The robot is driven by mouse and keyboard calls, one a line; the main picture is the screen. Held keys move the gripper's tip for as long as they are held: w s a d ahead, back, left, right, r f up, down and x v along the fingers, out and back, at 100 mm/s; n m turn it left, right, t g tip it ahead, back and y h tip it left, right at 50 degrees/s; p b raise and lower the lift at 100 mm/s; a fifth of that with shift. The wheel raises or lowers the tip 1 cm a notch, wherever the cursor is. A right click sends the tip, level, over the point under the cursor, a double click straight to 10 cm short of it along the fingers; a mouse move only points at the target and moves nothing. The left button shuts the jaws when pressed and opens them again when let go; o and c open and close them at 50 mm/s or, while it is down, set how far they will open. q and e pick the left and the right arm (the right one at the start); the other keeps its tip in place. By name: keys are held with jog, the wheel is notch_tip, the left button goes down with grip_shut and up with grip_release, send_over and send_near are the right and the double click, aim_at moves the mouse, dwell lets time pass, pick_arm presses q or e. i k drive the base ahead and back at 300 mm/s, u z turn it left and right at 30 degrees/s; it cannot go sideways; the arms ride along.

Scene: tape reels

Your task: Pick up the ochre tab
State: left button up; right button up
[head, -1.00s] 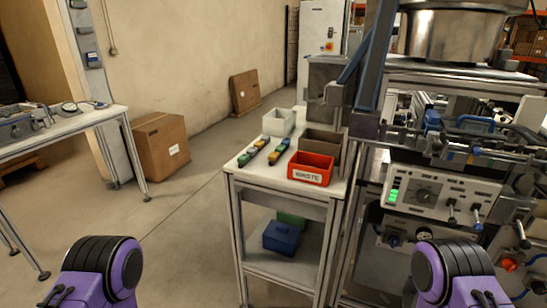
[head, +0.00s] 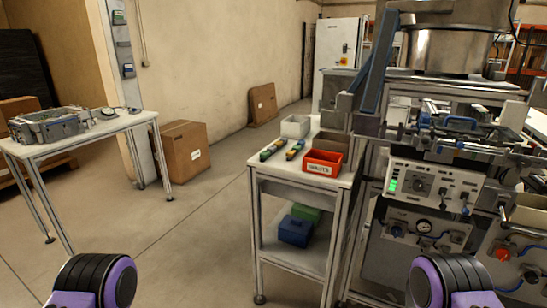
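I cannot make out a separate ochre tab. Two slim multicoloured pieces lie side by side on top of the small cart (head: 262,170): the left piece (head: 273,150) shows green, yellowish and blue parts, and the right piece (head: 295,149) shows blue and yellowish parts. Their details are too small to tell. Purple and black links of my two arms show at the bottom left and bottom right, well short of the cart. Neither gripper is in view.
The cart also holds a red labelled bin (head: 322,164), a white bin (head: 295,127) and a brown bin (head: 331,142). Below are blue (head: 295,231) and green (head: 306,212) boxes. A machine (head: 430,190) stands right, a table (head: 85,142) left. Floor between is clear.

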aim_at(291, 153)
jog(key=u, duration=1)
jog(key=i, duration=0.85)
jog(key=z, duration=0.65)
